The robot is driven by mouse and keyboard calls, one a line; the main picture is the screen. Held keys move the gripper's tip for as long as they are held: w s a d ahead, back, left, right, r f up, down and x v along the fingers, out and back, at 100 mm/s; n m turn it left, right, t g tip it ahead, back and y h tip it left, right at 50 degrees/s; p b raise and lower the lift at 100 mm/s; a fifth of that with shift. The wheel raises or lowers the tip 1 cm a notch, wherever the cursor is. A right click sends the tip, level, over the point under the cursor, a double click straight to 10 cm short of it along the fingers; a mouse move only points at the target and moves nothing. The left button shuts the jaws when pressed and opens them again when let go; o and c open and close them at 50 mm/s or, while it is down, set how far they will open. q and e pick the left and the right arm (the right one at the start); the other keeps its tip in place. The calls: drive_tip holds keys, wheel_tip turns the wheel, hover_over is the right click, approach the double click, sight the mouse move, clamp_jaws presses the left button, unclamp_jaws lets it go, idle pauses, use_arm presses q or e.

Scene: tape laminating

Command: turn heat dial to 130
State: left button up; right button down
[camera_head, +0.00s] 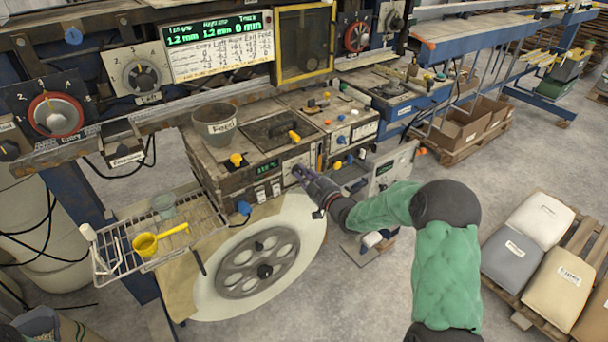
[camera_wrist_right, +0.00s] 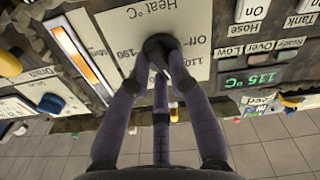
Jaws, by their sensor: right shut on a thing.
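The heat dial (camera_wrist_right: 158,44) is a black knob on a white panel (camera_wrist_right: 118,22) marked "Heat °C", which appears upside down in the right wrist view. The marks "Off", "110" and "190" are legible around it. My right gripper (camera_wrist_right: 160,75) has its purple-grey fingers shut around the knob. The fingers cover part of the scale, and I cannot tell where the knob points. In the head view my right gripper (camera_head: 305,176) is at the front panel of the machine, hiding the dial. A green display (camera_wrist_right: 265,79) beside the panel reads 115 °C. My left gripper is not in view.
A blue knob (camera_wrist_right: 51,103) and an orange knob (camera_wrist_right: 9,62) sit near the dial panel. A large reel (camera_head: 258,262) hangs below the machine. A wire rack (camera_head: 115,250) with a yellow scoop (camera_head: 146,244) is at the left. Sacks (camera_head: 540,220) lie on a pallet at the right.

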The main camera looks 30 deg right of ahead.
idle(0.3)
drive_tip(key=c, duration=1.1)
unclamp_jaws()
drive_tip(key=s, duration=0.8)
drive_tip(key=s+d, duration=0.1)
drive_tip(key=s, duration=0.3)
